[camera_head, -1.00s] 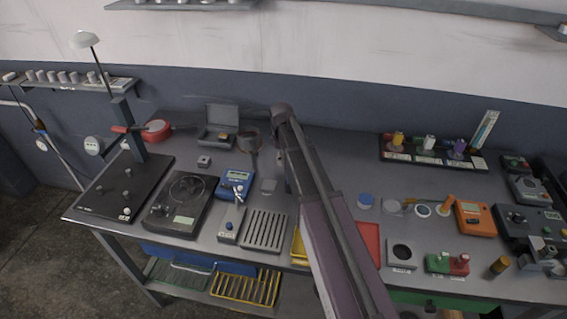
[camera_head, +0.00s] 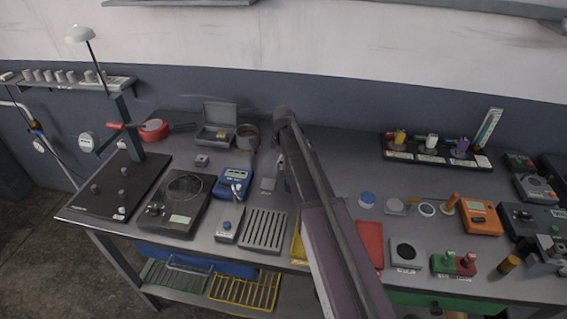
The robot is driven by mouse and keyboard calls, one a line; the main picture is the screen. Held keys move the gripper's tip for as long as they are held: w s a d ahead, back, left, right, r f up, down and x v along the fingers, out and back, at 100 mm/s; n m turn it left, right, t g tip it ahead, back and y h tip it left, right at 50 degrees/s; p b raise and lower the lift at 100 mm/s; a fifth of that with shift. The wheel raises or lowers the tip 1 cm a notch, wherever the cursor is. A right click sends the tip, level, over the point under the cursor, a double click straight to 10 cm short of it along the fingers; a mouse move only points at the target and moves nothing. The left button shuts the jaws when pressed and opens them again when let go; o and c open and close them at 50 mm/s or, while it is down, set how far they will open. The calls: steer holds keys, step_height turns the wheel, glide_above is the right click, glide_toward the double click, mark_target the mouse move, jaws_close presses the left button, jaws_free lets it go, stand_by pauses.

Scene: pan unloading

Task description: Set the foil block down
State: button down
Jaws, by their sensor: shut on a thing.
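My arm reaches up over the bench from the bottom of the head view, and bends down at its top end behind its own links. Only a dark sliver of my gripper (camera_head: 281,183) shows, just left of the arm and low over the middle of the bench. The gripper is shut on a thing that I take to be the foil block. The block and the fingertips are hidden behind the arm, so I cannot tell whether the block touches the bench. A small flat grey square (camera_head: 268,185) lies just left of the gripper.
A slotted grey rack (camera_head: 263,230), a blue meter (camera_head: 234,183) and a black hotplate (camera_head: 178,200) stand to the left. A round pot (camera_head: 247,136) and an open grey case (camera_head: 218,125) are behind. A red tray (camera_head: 370,243) and a blue disc (camera_head: 367,199) lie right of the arm.

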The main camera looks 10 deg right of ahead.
steer(key=shift+f, duration=0.15)
steer(key=shift+c, duration=1)
jaws_free()
step_height(320, 180, up, 12)
steer(key=p, duration=1.2)
steer(key=shift+r, duration=0.2)
steer(key=s+m, duration=1.3)
steer(key=s, duration=1.1)
steer(key=shift+d+m, duration=0.15)
steer(key=shift+m, duration=0.15)
